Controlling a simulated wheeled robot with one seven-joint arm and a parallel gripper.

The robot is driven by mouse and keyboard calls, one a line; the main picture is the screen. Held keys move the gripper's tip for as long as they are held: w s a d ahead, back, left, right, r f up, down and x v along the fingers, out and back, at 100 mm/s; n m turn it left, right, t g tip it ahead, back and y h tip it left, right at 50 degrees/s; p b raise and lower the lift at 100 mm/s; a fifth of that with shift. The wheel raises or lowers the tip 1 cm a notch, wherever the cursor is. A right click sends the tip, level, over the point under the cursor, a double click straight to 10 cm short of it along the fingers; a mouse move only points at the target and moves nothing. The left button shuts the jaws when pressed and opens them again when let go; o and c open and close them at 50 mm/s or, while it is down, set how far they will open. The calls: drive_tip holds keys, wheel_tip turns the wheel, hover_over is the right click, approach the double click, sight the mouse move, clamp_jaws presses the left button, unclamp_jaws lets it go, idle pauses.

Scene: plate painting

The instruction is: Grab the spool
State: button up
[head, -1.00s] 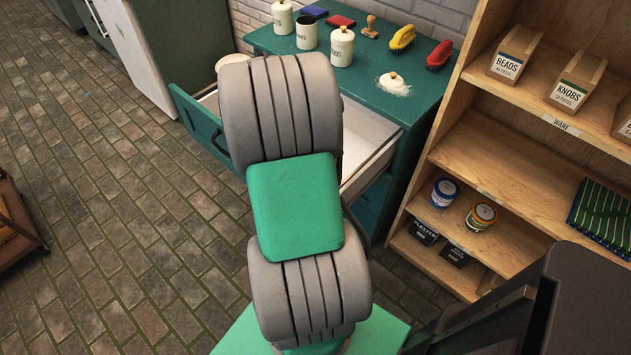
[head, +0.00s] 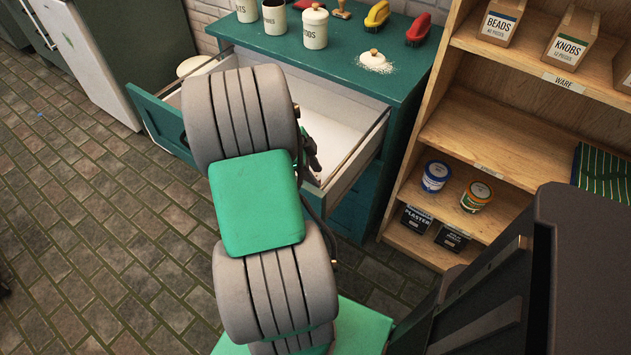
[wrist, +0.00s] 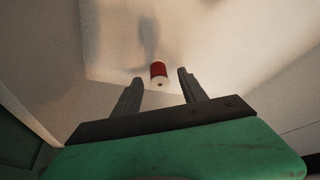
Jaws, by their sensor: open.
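The spool (wrist: 159,72) is small, with a red middle and pale ends, and lies on the drawer's pale floor in the wrist view. My gripper (wrist: 160,80) is open, with its two dark fingers to the left and right of the spool's near end in the picture. I cannot tell whether the fingers are level with the spool or above it; neither appears to touch it. In the head view, my arm hides the spool, and only a dark part of my gripper shows at the open drawer (head: 348,113).
The drawer's walls surround my gripper. A wooden shelf (head: 470,140) with paint tins stands to the right. Tiled floor lies open at left.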

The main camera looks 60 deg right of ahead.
drive_tip(key=shift+s+d+f, duration=0.1)
drive_tip(key=shift+s+f, duration=0.2)
drive_tip(key=shift+f, duration=0.35)
drive_tip(key=shift+c, duration=0.2)
clamp_jaws()
